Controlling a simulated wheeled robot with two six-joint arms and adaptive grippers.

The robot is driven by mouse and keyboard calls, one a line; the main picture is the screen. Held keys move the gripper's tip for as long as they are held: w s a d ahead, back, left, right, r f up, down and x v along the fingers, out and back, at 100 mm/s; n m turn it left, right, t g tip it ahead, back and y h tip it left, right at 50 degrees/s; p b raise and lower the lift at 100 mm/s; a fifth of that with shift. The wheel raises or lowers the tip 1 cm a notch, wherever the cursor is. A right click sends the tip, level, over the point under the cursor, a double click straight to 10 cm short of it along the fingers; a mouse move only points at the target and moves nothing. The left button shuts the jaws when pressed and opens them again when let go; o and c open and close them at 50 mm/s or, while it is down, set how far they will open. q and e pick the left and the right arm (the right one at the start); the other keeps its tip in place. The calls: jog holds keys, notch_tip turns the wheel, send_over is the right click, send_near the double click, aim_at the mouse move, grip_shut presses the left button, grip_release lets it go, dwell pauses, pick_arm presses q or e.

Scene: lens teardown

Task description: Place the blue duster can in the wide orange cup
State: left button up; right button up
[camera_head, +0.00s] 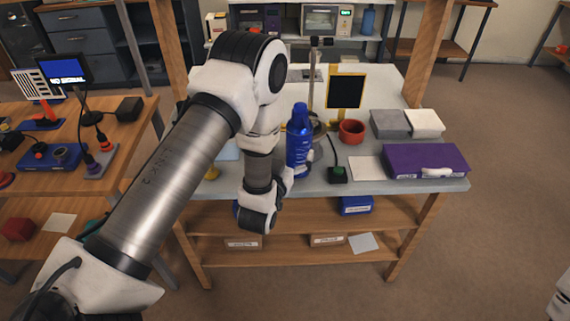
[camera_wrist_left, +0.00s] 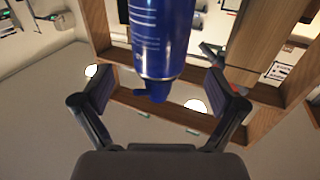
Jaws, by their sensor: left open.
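The blue duster can (camera_head: 299,140) looks upright near the front edge of the table, left of the orange cup. The wide orange-red cup (camera_head: 351,132) stands on the table to its right, its mouth facing up. In the left wrist view the can (camera_wrist_left: 158,40) appears between the two spread fingers of the left gripper (camera_wrist_left: 157,88), with visible gaps on both sides. My right gripper is out of view.
A black panel in a yellow frame (camera_head: 346,91) stands behind the cup. A purple box (camera_head: 426,160) and grey and white blocks (camera_head: 390,124) occupy the right side.

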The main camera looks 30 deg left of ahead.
pick_arm(q)
jog(key=s+d+f+m+g+h, duration=0.1)
jog(key=s+d+f+g+h, duration=0.1)
jog(key=s+f+g, duration=0.9)
jog(key=s+d+f+b, duration=0.1)
jog(key=s+f, duration=0.8)
jog(key=f, duration=0.1)
jog(key=shift+s+g+h, duration=0.25)
jog(key=shift+g+h, duration=0.05)
jog(key=shift+g, duration=0.1)
jog(key=s+f+g, duration=0.1)
jog(key=s+g, duration=0.1)
jog(key=s, duration=0.2)
jog(key=s+d+f+g, duration=0.1)
jog(key=s+g, duration=0.1)
jog(key=s, duration=0.2)
jog(key=s+f+g, duration=0.1)
jog(key=s+g, duration=0.1)
jog(key=s, duration=0.3)
jog(key=shift+d+f+m+h, duration=0.25)
jog(key=shift+f+m+h, duration=0.05)
jog(key=shift+m+h, duration=0.1)
jog(key=c, duration=0.4)
